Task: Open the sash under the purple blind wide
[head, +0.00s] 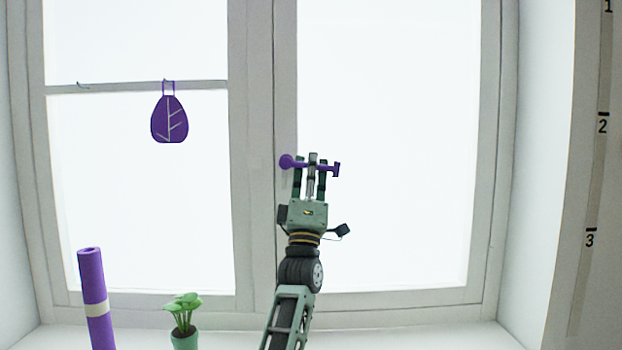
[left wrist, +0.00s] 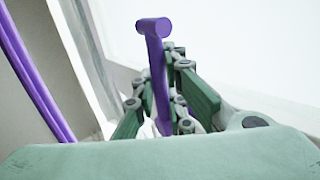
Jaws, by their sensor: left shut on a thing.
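The right sash (head: 286,70) is a tall white frame around one bright pane in the head view. It looks shut or nearly so; I cannot tell exactly. Its purple handle (head: 287,161) is at the sash's left side. My left gripper (head: 314,168) is shut on this handle, its green fingers around the bar. In the left wrist view the handle (left wrist: 153,45) rises between the fingers (left wrist: 165,100), its knob end free. No purple blind is clearly visible in the head view; the window top is cut off. My right gripper is out of view.
A purple leaf ornament (head: 169,125) hangs on the left window's crossbar. A purple roll (head: 91,280) and a green potted plant (head: 185,335) stand at the lower left. A numbered strip (head: 597,175) runs along the right wall. The sill's right part is clear.

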